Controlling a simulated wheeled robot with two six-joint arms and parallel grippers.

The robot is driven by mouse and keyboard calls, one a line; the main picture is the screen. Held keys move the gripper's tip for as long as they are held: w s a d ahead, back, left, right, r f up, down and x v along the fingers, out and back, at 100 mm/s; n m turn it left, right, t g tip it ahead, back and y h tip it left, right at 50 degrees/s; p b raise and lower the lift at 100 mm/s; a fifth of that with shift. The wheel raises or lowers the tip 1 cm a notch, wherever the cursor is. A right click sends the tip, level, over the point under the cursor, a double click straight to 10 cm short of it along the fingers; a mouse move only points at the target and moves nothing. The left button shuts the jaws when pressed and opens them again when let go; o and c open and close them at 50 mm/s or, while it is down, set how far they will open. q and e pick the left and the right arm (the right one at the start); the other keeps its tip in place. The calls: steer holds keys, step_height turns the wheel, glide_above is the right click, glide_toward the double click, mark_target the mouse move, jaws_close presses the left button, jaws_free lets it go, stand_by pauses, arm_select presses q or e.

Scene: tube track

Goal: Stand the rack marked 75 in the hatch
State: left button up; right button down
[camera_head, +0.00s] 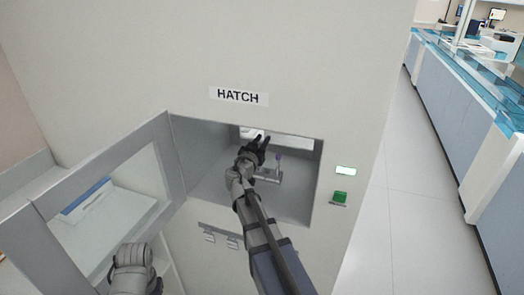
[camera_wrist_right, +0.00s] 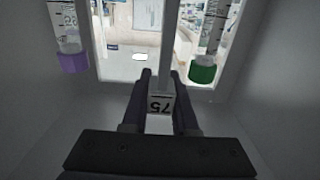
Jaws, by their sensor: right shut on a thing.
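The hatch (camera_head: 205,165) is an open box in the pale wall under a sign reading HATCH. My right arm reaches into it, and my right gripper (camera_head: 256,146) is shut on the rack marked 75. The rack's white label (camera_wrist_right: 160,105) shows upside down between the fingers (camera_wrist_right: 160,85) in the right wrist view. A purple-capped tube (camera_wrist_right: 73,60) and a green-capped tube (camera_wrist_right: 204,65) flank it there. In the head view the rack (camera_head: 270,175) is partly hidden by my gripper. I cannot tell whether it touches the hatch floor. My left gripper (camera_head: 135,270) is low at left, its fingers unclear.
A framed glass door (camera_head: 110,165) stands swung out left of the hatch. A white shelf with a blue-edged item (camera_head: 86,200) shows through it. A green button (camera_head: 340,197) and small display (camera_head: 346,171) sit right of the opening. Open floor (camera_head: 385,220) lies beyond the wall.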

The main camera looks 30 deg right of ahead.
step_height(320, 180, down, 2)
steer(key=shift+b, duration=0.5)
steer(key=shift+f, duration=0.15)
steer(key=c, duration=0.7)
jaws_free()
steer(key=v, duration=1.2)
steer(key=shift+s, duration=0.1)
